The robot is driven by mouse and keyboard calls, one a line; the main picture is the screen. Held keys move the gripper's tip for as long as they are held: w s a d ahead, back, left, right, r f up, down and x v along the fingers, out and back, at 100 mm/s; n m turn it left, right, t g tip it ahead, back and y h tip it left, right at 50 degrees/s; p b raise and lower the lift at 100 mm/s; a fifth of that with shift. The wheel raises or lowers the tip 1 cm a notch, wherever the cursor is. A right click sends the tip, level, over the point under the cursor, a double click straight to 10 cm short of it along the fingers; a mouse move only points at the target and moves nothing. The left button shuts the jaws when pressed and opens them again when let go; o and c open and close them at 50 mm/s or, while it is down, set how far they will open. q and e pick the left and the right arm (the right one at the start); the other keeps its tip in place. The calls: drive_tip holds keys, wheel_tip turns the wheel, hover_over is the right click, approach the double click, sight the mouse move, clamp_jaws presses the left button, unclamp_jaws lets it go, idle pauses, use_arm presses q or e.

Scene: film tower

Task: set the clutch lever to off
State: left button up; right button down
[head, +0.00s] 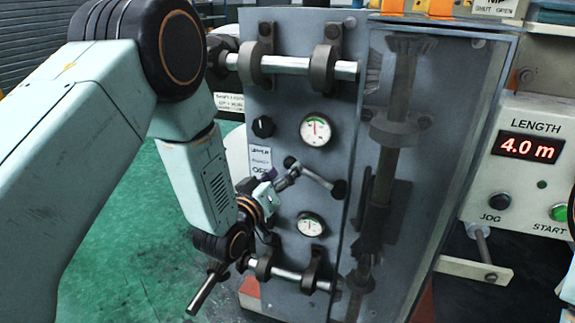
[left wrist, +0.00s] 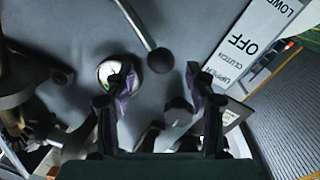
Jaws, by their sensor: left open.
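The clutch lever (head: 315,174) is a thin metal rod on the grey panel, running up and left from a dark hub to a black ball knob. In the left wrist view the knob (left wrist: 159,61) lies just beyond the gap between my fingertips. A white label (head: 260,160) stands left of the lever; its words OFF, CLUTCH and LOWER show in the left wrist view (left wrist: 245,45). My left gripper (head: 278,184) is open beside the knob, and nothing is held. I cannot tell exactly which word the lever points at. My right gripper is out of view.
Two round gauges (head: 315,130) (head: 311,225) sit above and below the lever. A black selector knob (head: 263,127) is near the label. Metal shafts (head: 300,66) cross the panel above and below. A clear-covered housing (head: 430,170) stands close at right.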

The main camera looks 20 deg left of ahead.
sight(288, 168)
use_arm(q)
drive_tip(key=w, duration=0.2)
drive_tip(key=w+d, duration=0.1)
drive_tip(key=w, duration=0.1)
drive_tip(key=shift+f+b, duration=0.1)
drive_tip(key=shift+b, duration=0.2)
drive_tip(key=shift+w+a, duration=0.15)
drive_tip(key=shift+w, duration=0.5)
drive_tip(key=shift+c, duration=0.2)
drive_tip(key=c, duration=0.3)
clamp_jaws()
